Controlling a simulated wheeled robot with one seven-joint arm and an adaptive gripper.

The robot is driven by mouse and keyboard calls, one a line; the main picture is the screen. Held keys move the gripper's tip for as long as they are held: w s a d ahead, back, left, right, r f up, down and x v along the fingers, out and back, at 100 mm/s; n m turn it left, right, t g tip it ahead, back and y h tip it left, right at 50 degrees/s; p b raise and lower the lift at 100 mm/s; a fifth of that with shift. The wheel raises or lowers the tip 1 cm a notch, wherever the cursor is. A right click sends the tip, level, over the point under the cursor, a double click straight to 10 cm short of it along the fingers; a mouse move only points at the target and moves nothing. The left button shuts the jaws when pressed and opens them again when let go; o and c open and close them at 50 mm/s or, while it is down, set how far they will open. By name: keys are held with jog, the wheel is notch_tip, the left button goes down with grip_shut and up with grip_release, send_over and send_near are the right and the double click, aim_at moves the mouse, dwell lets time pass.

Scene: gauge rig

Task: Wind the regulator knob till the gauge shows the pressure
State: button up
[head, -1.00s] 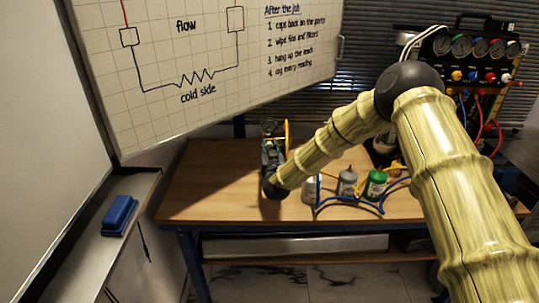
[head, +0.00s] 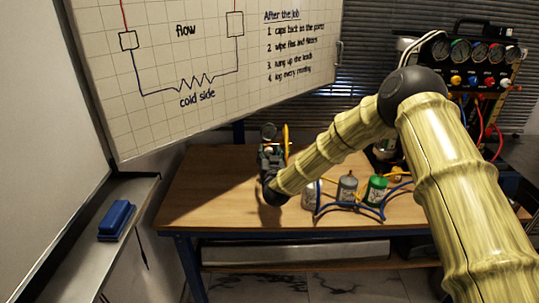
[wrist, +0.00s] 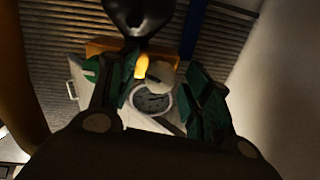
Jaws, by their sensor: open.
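My gripper (head: 270,150) is at the far left part of the workbench, at the small rig there. In the wrist view, its two green-padded fingers (wrist: 158,92) are spread apart. A round, pale-rimmed gauge-like disc (wrist: 153,101) shows between and beyond them; no reading can be made out. A short yellow piece (wrist: 141,66) stands above the disc. A dark rounded part (wrist: 138,14) hangs at the top of that view; I cannot tell whether it is the regulator knob. In the head view, a dark round part (head: 267,130) shows just beyond my gripper. No contact is visible.
A yellow upright part (head: 286,138) stands right beside my gripper. A gauge panel (head: 470,60) stands at back right. The bench's front left is clear.

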jog(key=s+d, duration=0.1)
jog(key=s, duration=1.1)
jog(key=shift+d+f, duration=0.1)
